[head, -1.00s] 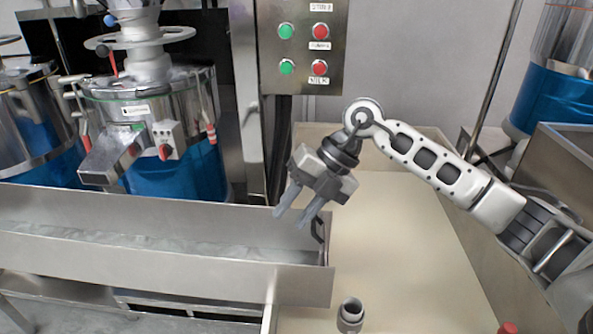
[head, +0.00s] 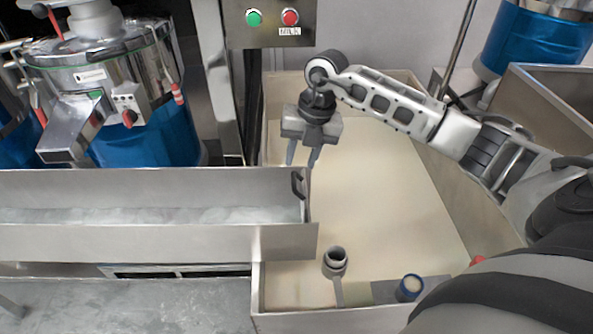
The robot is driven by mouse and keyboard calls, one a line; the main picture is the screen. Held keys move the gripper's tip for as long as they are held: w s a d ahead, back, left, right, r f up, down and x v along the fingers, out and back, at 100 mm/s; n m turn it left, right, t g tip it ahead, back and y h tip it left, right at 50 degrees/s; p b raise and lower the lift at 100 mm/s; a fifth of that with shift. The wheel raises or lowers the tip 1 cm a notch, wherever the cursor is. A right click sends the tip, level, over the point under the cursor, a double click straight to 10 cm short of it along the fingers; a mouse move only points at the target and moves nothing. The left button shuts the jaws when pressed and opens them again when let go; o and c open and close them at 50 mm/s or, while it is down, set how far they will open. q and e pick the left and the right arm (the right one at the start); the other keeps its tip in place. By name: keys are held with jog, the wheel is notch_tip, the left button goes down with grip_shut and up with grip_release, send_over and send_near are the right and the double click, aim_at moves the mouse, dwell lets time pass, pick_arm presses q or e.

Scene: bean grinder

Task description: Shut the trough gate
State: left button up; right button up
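The long steel trough (head: 150,242) runs in from the left and ends over the cream-coloured bin. Its gate, an end plate with a black handle (head: 297,184), is at the trough's right end; I cannot tell for sure whether it is fully seated. My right gripper (head: 302,157) points down just above and behind the handle, its two fingers apart with nothing between them. It does not appear to touch the handle. My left gripper is not in view.
The cream bin (head: 385,215) lies under and right of the trough end. A grey pipe fitting (head: 335,262) and a blue-topped cylinder (head: 409,288) are near its front. A grinder with a blue drum (head: 150,135) stands behind the trough. A button panel (head: 270,22) is above.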

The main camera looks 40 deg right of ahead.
aim_at(295, 179)
jog(key=x, duration=0.5)
jog(key=shift+f, duration=0.1)
grip_shut()
jog(key=shift+f, duration=0.1)
